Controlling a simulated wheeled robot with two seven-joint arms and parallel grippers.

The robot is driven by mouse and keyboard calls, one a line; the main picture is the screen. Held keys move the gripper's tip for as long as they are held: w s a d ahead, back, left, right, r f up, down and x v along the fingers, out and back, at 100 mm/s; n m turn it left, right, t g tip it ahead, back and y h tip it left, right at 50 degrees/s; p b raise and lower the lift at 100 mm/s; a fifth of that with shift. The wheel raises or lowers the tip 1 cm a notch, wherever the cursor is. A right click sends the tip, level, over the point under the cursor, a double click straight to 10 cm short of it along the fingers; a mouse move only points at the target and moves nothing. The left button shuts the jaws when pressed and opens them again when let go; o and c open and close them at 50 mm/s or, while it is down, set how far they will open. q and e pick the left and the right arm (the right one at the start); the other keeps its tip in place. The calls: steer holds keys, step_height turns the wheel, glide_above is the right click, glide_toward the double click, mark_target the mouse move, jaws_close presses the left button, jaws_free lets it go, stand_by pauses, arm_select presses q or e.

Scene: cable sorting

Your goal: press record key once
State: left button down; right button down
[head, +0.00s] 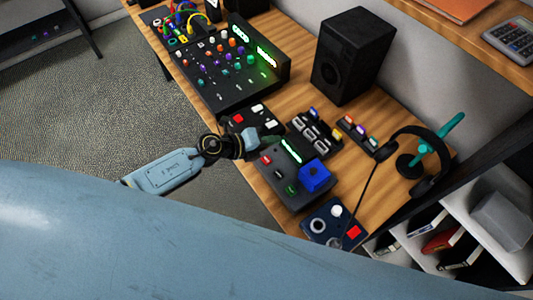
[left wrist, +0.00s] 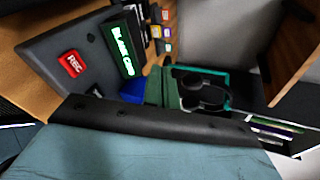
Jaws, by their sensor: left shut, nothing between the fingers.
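The record key is a red key marked REC (left wrist: 72,63) on a dark grey device. In the head view the red key (head: 266,159) sits near the device's upper left corner. The device (head: 272,178) also carries a lit green display (head: 291,151) and a big blue block (head: 314,177). My left gripper (head: 268,138) is shut and empty. In the head view it appears just above the device's upper left edge, close to the red key; I cannot tell its height or whether it touches anything. My right gripper is not in view.
A mixer (head: 228,75) with colored knobs and a black speaker (head: 352,55) stand further back. Headphones hang on a teal stand (head: 450,127) at the right. A small dark blue panel (head: 325,227) with a red button lies near the front edge. Small racks (head: 314,132) stand behind the device.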

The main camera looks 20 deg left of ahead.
mark_target(263, 161)
arm_select(q)
steer(key=m+g, duration=0.1)
steer(key=m, duration=0.1)
steer(key=a+m+g+y+p, duration=0.1)
steer(key=m, duration=0.2)
steer(key=a+m+g+y, duration=0.1)
steer(key=m, duration=0.1)
steer(key=shift+s+a+r+m+g, duration=0.25)
steer(key=shift+r+m+g, duration=0.05)
steer(key=shift+m+g, duration=0.1)
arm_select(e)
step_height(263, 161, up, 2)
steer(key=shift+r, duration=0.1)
arm_select(q)
steer(key=shift+f, duration=0.1)
